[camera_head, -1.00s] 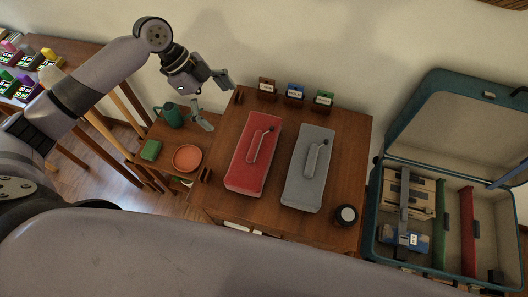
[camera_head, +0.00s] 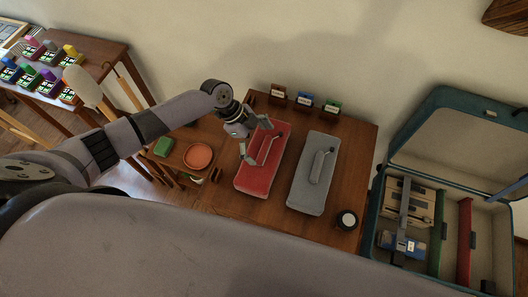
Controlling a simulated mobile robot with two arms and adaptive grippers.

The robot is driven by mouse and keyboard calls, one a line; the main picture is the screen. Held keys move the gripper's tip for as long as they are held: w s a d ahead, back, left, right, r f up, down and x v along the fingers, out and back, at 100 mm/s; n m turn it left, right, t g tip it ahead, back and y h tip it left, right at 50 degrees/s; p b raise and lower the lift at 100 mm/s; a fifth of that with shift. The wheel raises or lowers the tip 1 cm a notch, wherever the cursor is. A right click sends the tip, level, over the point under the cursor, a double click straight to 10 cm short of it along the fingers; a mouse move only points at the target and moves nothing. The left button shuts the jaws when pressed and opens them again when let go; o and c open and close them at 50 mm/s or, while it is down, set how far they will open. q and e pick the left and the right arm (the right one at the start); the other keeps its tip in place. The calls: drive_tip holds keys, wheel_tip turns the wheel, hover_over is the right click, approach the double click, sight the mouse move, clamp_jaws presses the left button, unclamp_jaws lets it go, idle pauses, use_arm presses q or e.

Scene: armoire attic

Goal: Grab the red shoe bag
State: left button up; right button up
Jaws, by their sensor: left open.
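The red shoe bag (camera_head: 256,176) lies flat on the wooden table, with a strap or handle on its top. My left gripper (camera_head: 258,143) is open above the upper left part of the red bag, its fingers on either side of the bag's upper end and strap. I cannot tell whether the fingers touch the bag. A grey bag (camera_head: 306,188) of similar shape lies to its right, with a handle on top. My right gripper is not in view.
An open teal suitcase (camera_head: 371,223) is at right. An orange bowl (camera_head: 198,155) is on a lower side surface.

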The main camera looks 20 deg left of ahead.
use_arm(q)
drive_tip(key=shift+d+f, duration=0.2)
drive_tip(key=shift+f, duration=0.2)
drive_tip(key=c, duration=1.9)
drive_tip(key=shift+r, duration=0.1)
drive_tip(key=shift+c, duration=0.3)
